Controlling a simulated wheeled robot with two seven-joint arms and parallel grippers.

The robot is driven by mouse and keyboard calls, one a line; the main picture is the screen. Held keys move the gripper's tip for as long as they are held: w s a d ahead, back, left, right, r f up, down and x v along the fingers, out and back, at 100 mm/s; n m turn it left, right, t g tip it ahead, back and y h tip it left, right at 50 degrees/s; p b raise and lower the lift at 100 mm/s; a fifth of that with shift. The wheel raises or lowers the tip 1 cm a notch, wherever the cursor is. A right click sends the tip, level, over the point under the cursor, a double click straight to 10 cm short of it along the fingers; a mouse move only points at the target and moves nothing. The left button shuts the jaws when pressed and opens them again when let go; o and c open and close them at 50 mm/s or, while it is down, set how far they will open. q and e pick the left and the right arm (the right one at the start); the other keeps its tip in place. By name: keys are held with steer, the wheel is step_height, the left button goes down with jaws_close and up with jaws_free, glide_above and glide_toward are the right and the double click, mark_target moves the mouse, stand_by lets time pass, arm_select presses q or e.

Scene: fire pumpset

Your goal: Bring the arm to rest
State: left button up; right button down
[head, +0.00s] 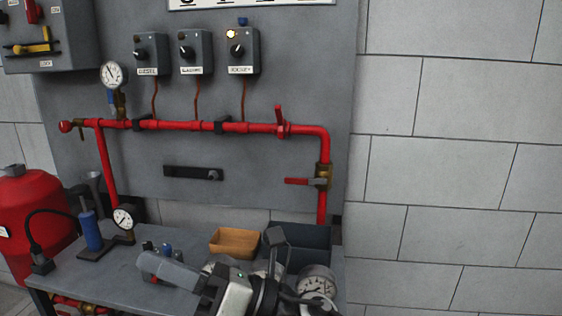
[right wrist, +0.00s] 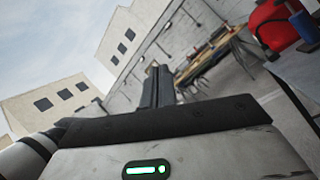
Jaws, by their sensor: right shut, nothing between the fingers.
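My right gripper (head: 150,264) is low in the head view, in front of the grey bench. Its shut fingers point left over the bench, and its pale housing with a green light is to the right of them. In the right wrist view the dark fingers (right wrist: 155,86) are together and empty, with the wall and sky beyond. My left gripper is out of view. My right arm hides part of the bench's front.
Red pipe (head: 185,126) and switch boxes (head: 191,52) are on the panel behind. A red tank (head: 30,215) stands left.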

steer(key=w+d+f+m+t+h, duration=0.3)
steer(key=d+f+m+t+h, duration=0.45)
steer(key=m, duration=0.75)
steer(key=w+d+f+m+t+h, duration=0.2)
steer(key=d+f+m+t+h, duration=0.55)
steer(key=m, duration=0.85)
steer(key=s+d+f+m+g+h, duration=0.2)
steer(key=s+d+f+m, duration=0.4)
steer(key=f, duration=0.3)
steer(key=s+d+f+m+g+h, duration=0.2)
steer(key=s+d+f+m+g, duration=0.2)
steer(key=f, duration=0.5)
steer(key=s+d+m, duration=0.2)
steer(key=s, duration=0.1)
steer(key=shift+d+m+p, duration=0.35)
steer(key=shift+m, duration=0.05)
steer(key=c, duration=2.1)
jaws_free()
steer(key=shift+c, duration=0.2)
